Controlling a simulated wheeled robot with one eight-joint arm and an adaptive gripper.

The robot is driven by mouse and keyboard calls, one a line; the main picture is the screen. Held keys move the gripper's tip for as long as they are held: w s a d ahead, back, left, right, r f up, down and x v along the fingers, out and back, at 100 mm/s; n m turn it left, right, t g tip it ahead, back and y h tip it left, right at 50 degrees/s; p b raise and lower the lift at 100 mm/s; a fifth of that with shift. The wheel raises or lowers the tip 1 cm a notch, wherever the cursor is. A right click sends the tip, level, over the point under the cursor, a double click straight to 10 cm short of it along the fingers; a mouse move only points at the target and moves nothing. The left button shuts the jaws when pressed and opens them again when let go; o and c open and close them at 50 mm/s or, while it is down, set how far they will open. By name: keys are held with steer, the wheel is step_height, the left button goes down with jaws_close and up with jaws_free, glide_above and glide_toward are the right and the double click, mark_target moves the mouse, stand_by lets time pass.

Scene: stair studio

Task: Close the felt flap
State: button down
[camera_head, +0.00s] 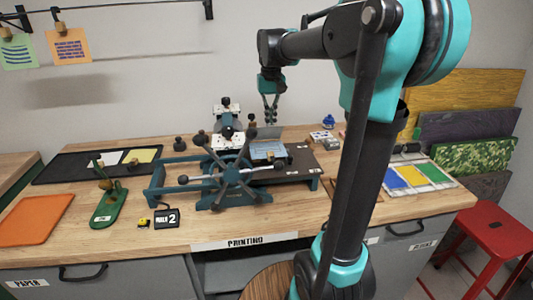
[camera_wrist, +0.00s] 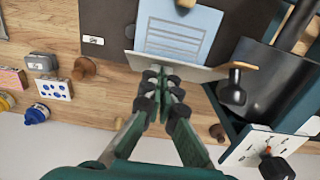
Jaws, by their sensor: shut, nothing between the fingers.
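The felt flap (camera_head: 269,132) appears as a pale grey panel standing raised at the far edge of the press bed. In the wrist view the flap (camera_wrist: 196,70) shows nearly edge-on as a thin grey strip, with a black knob beside its right end. A blue printed sheet (camera_head: 268,150) lies on the dark press bed (camera_head: 302,165); the sheet also shows in the wrist view (camera_wrist: 178,32). My gripper (camera_head: 270,119) is shut and empty, above the flap's far side. In the wrist view its fingertips (camera_wrist: 163,77) are close to the strip; I cannot tell whether they touch.
The press's spoked hand wheel (camera_head: 228,172) and roller stand left of the bed. A wooden knob (camera_wrist: 84,69), small boxes (camera_wrist: 54,88) and a blue bottle (camera_wrist: 37,114) lie on the table beyond. A red stool (camera_head: 492,225) stands beside the table.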

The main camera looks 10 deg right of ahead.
steer(key=shift+s+f, duration=0.45)
steer(key=shift+s, duration=0.35)
steer(key=shift+s+f, duration=0.65)
steer(key=shift+s, duration=0.05)
steer(key=shift+s+f, duration=0.35)
steer(key=shift+f, duration=0.4)
steer(key=shift+s+f, duration=0.35)
steer(key=shift+f, duration=0.4)
steer(key=shift+s+f, duration=0.35)
steer(key=shift+f, duration=0.4)
steer(key=shift+r, duration=0.1)
steer(key=shift+w+r, duration=0.1)
steer(key=shift+r, duration=3.35)
